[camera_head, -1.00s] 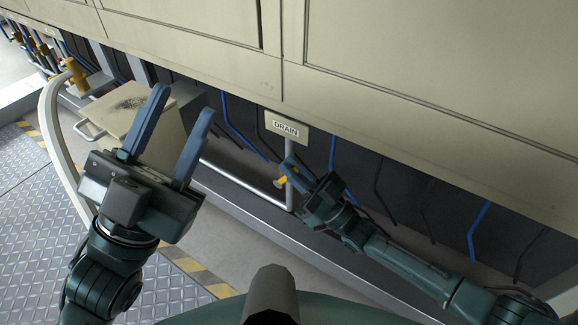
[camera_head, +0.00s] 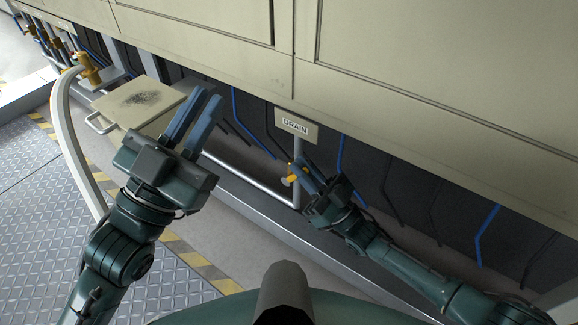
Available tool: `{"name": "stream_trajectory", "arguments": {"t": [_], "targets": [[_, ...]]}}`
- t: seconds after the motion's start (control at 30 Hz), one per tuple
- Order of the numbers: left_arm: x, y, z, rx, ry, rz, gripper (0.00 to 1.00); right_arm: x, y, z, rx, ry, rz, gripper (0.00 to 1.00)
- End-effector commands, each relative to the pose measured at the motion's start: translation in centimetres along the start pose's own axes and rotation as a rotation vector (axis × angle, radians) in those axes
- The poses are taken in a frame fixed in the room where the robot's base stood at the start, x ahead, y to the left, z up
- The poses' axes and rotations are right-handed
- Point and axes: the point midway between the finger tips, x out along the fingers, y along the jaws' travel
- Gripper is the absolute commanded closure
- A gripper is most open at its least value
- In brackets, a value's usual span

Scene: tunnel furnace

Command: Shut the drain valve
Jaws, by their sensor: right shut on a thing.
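The drain valve sits on a grey pipe (camera_head: 297,192) below the white DRAIN sign (camera_head: 295,125). Its yellow handle (camera_head: 292,176) shows beside the pipe, partly hidden by my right gripper. My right gripper (camera_head: 301,168) is shut on the yellow handle, with its arm reaching in from the lower right. My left gripper (camera_head: 212,95) is raised on the left, in front of the cream box, empty, with a narrow gap between its blue fingers.
The cream furnace casing (camera_head: 400,70) overhangs the valve. Blue and dark pipes hang behind it. A cream box (camera_head: 135,102) with a handle stands at left, near a pale curved hose (camera_head: 65,130) and brass fittings (camera_head: 88,68). Chequered floor plate (camera_head: 40,190) lies lower left.

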Motion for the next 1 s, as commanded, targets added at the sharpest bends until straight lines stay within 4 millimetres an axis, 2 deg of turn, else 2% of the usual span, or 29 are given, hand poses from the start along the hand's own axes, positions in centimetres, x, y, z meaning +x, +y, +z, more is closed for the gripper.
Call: {"name": "stream_trajectory", "arguments": {"t": [0.1, 0.2, 0.3, 0.4, 0.53, 0.7, 0.87, 1.0], "targets": [[1.2, -2.1, 6.5, -0.171, -0.225, -0.014, 0.98, 0.0, 0.0, 0.0, 0.000, -0.001, -0.001, 1.00], [1.4, -3.2, 11.9, -0.347, -0.433, -0.016, 1.00, 0.0, 0.0, 0.0, 0.000, -0.001, -0.001, 1.00], [1.1, -3.6, 16.1, -0.526, -0.626, -0.004, 1.00, 0.0, 0.0, 0.0, 0.000, -0.001, 0.000, 1.00], [0.4, -3.6, 19.1, -0.710, -0.803, 0.029, 1.00, 0.0, 0.0, 0.0, 0.000, -0.001, 0.000, 1.00], [-0.5, -3.2, 20.6, -0.935, -0.996, 0.105, 1.00, 0.0, 0.0, 0.0, 0.000, -0.001, 0.000, 1.00], [-1.3, -2.7, 19.9, -1.148, -1.155, 0.229, 1.00, 0.0, 0.0, 0.0, 0.000, -0.001, 0.000, 1.00], [-1.7, -2.5, 18.8, -1.246, -1.221, 0.310, 1.00, 0.0, 0.0, 0.0, 0.000, -0.001, 0.000, 1.00], [-1.5, -1.9, 18.8, -1.271, -1.236, 0.334, 1.00, 0.0, 0.0, 0.0, 0.000, -0.001, 0.000, 1.00]]}}
